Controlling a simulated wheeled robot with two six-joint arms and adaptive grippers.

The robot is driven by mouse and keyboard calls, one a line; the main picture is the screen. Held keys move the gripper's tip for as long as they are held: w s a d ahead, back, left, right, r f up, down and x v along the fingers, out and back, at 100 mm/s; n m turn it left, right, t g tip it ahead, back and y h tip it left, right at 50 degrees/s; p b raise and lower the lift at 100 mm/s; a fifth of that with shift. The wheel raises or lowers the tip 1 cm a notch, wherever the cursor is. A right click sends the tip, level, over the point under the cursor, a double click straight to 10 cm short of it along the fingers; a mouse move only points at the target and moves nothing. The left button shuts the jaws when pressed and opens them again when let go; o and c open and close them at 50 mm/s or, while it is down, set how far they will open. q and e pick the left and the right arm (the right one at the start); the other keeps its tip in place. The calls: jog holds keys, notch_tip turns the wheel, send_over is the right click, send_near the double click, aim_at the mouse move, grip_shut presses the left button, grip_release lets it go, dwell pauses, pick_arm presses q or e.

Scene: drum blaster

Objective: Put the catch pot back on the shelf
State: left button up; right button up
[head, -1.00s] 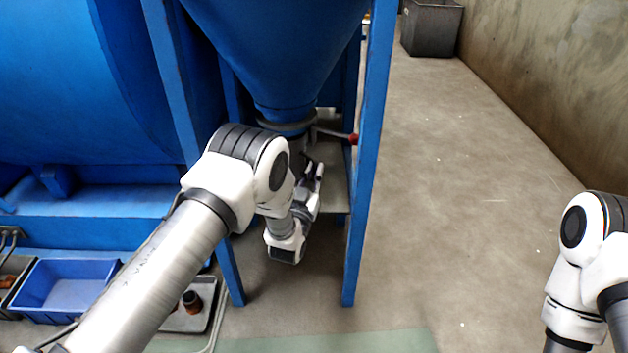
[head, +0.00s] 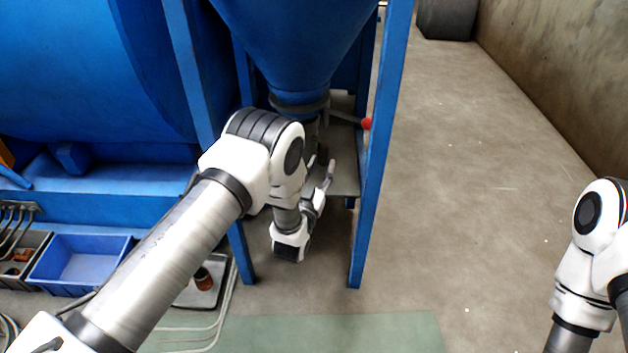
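My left gripper (head: 321,168) is under the blue hopper, in front of the grey shelf (head: 345,181) between the frame legs. Its fingers look spread, with a gap between them. A dark shape shows around the fingers, and I cannot tell whether it is the catch pot or part of the hopper outlet. I see no catch pot clearly; my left arm hides part of the area below the outlet. My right arm comes in at the right edge, and its gripper is outside the picture.
The blue hopper (head: 300,45) stands over the shelf, with a blue leg (head: 378,165) and a red-knobbed lever (head: 367,123) beside it. At lower left are a blue bin (head: 80,262) and a tray with a small brown-and-dark pot (head: 203,279). The floor at right is clear.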

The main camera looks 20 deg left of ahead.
pick_arm(q)
jog(key=s+a+f+g+p, duration=0.1)
jog(key=s+a+f+g, duration=0.2)
jog(key=s+f+g, duration=0.5)
jog(key=s+a+f+g+p, duration=0.15)
jog(key=s+f+g, duration=0.25)
jog(key=s+f, duration=0.8)
jog(key=s+a+r+g, duration=0.15)
jog(key=s+g, duration=0.75)
jog(key=s, duration=1.5)
notch_tip(320, 180, up, 38)
jog(key=p, duration=3.7)
jog(key=shift+w+d+r+n+p, duration=0.2)
jog(key=shift+w+n+p, duration=0.1)
jog(key=shift+n, duration=0.1)
jog(key=shift+o, duration=0.2)
